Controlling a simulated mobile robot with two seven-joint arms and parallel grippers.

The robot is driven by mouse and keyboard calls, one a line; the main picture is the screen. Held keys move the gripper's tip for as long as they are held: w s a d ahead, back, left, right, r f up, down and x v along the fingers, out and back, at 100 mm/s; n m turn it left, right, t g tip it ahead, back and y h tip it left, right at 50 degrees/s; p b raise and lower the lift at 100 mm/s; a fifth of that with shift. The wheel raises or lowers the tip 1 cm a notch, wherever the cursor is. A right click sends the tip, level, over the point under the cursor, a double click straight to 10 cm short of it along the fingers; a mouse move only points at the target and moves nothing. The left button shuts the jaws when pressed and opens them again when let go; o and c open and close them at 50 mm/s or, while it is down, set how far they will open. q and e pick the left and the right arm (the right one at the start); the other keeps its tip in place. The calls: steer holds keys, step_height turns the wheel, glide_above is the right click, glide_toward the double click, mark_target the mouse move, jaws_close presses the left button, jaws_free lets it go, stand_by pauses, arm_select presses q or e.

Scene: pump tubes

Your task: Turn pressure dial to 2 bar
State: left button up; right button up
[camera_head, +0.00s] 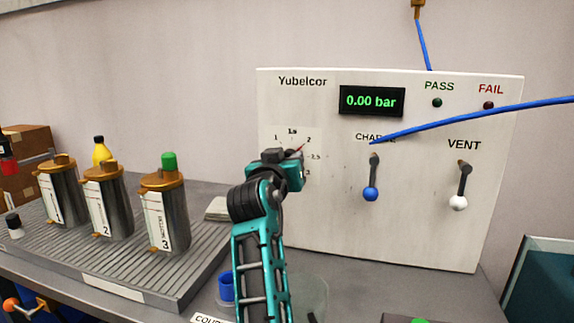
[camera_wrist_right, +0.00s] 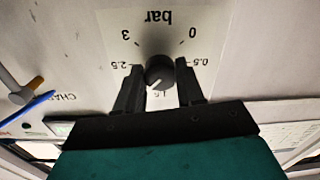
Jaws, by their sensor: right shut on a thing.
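The pressure dial (camera_wrist_right: 160,72) is a dark round knob on a white scale marked in bar, seen upside down in the right wrist view. My right gripper (camera_head: 285,158) is at the dial on the panel's left side, and its two fingers are shut on the knob from both sides. A light line on the knob points down and left in the wrist view, between the 1.5 and 2.5 marks; the 2 there is hidden by a finger. In the head view a small red pointer slants toward the 2. The display (camera_head: 371,101) reads 0.00 bar. My left gripper is out of view.
The white panel (camera_head: 420,240) also carries a CHARGE lever (camera_head: 371,190) with a blue knob and a VENT lever (camera_head: 459,198) with a white knob, both hanging down. A blue hose (camera_head: 480,118) crosses in front. Several numbered metal canisters stand on a ribbed tray (camera_head: 195,270) at left.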

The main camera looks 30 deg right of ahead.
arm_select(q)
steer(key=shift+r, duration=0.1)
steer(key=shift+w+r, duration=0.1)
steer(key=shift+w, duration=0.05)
arm_select(e)
steer(key=o, duration=1)
steer(key=shift+o, duration=0.2)
